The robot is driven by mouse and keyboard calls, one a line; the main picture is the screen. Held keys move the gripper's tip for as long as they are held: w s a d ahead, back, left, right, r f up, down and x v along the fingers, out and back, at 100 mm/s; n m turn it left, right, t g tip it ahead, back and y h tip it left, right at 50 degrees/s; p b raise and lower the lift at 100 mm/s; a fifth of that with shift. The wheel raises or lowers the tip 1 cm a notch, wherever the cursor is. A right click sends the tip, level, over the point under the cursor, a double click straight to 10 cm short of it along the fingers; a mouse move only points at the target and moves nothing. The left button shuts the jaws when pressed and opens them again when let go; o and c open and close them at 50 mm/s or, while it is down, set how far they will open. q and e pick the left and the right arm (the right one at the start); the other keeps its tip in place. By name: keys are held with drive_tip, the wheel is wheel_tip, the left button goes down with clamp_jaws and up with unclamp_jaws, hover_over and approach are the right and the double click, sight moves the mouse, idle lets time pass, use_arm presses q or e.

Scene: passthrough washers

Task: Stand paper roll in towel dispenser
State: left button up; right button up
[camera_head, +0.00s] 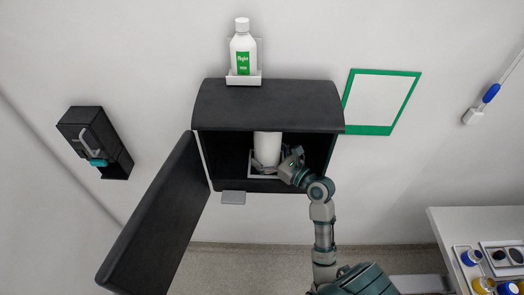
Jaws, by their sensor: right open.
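The towel dispenser (262,104) is a dark box on the wall, its front door (155,220) swung open to the left. A white paper roll (267,147) stands upright inside, over a pale square base (256,172) on the dispenser floor. My right gripper (270,168) is open at the lower part of the roll, its fingers close around it or beside it; contact is not clear. The roll's top is hidden by the dispenser's upper cover. My left gripper is not in view.
A white bottle with a green label (243,55) stands in a wall holder above the dispenser. A black wall unit (95,142) hangs left, a green-framed panel (382,101) right. A white table (470,222) with a tray of several jars stands at lower right.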

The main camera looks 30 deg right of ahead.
drive_tip(key=v, duration=0.7)
drive_tip(key=d+b+v, duration=0.1)
drive_tip(key=v, duration=0.2)
drive_tip(key=shift+s+d+f, duration=0.1)
drive_tip(key=shift+d+f, duration=0.05)
drive_tip(key=shift+s, duration=0.4)
drive_tip(key=shift+a, duration=0.4)
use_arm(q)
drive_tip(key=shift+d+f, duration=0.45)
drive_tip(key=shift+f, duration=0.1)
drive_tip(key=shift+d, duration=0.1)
use_arm(e)
drive_tip(key=shift+d, duration=0.25)
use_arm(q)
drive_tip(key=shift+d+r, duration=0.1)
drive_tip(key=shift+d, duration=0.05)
use_arm(e)
drive_tip(key=shift+d, duration=0.2)
